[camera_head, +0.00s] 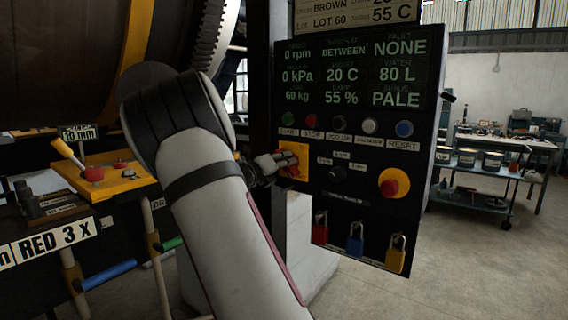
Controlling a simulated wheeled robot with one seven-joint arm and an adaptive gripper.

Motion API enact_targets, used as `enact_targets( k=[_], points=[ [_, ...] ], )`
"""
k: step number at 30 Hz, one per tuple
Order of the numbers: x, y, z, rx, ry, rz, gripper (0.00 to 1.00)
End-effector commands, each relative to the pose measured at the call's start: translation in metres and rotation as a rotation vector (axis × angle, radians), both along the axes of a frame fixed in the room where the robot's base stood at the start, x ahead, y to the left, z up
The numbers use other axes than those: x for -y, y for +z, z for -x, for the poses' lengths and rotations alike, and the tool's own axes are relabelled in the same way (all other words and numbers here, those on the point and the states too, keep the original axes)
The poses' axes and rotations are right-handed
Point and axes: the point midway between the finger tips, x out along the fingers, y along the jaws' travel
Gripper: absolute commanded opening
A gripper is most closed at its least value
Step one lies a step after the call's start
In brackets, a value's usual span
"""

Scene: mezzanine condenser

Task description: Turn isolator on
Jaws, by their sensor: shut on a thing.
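The isolator (303,165) is a yellow square plate with a red handle on the left side of the black control panel (345,240). My gripper (287,162) reaches it from the left, level with the plate. Its fingers are shut on the isolator handle and hide most of it. The handle's angle is hard to tell. My arm comes up from the bottom and covers the area left of the panel.
A row of coloured buttons (370,125) sits above the isolator. A red emergency stop (393,183) on a yellow disc is to the right. Padlocks (355,240) hang below. A lever box (110,180) stands left of my arm. Floor at lower right is clear.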

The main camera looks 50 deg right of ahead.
Motion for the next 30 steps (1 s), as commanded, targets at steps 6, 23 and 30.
enact_targets(
  k=[6,23,30],
  points=[
    [-0.0002,-0.0011,-0.0007,-0.041,0.000,0.003,0.00],
    [-0.0003,-0.0045,-0.0024,-0.475,0.001,0.036,0.00],
    [-0.0008,-0.0054,-0.0028,-0.704,0.001,0.055,0.00]
  ],
)
